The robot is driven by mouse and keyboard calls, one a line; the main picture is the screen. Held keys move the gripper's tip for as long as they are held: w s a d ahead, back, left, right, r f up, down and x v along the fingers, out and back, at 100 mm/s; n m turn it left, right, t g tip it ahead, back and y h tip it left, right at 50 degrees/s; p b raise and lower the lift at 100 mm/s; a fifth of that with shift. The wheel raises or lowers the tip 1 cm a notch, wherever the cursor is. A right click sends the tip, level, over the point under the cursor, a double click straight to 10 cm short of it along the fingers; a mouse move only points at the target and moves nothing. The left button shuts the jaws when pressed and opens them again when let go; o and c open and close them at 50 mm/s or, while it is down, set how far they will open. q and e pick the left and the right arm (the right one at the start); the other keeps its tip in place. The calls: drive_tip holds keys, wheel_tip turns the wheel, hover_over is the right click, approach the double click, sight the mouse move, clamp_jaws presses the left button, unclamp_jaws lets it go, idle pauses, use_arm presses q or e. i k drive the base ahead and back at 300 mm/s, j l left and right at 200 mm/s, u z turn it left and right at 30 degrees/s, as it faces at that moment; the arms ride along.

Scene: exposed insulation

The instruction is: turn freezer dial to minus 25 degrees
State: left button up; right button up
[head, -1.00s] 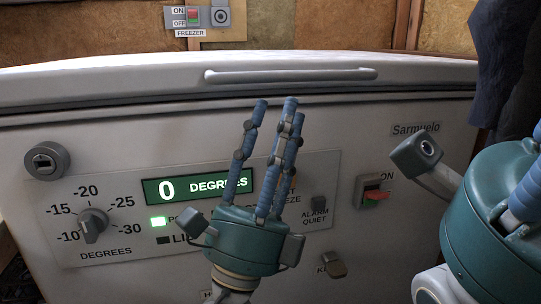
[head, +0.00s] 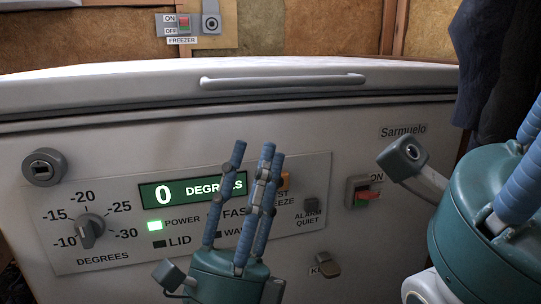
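The freezer dial (head: 90,231) is a grey knob at the lower left of the freezer's front panel, ringed by marks from -10 to -30. I cannot tell exactly which mark it points at. The green display (head: 194,190) reads 0 DEGREES. My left gripper (head: 258,152) stands in front of the panel, to the right of the dial and apart from it. Its blue fingers are extended upward, spread and empty, and hide part of the display and labels. My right gripper (head: 490,190) is cut off at the right edge, so its fingertips are hidden.
The white freezer lid (head: 120,88) with its long handle (head: 284,81) is closed. A red ON switch (head: 366,197), a key (head: 327,264) and a round lock (head: 43,167) are on the front. A freezer wall switch (head: 183,24) is above. Dark cloth hangs at right.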

sight(89, 228)
drive_tip(key=k+j, duration=0.6)
drive_tip(key=k, duration=0.2)
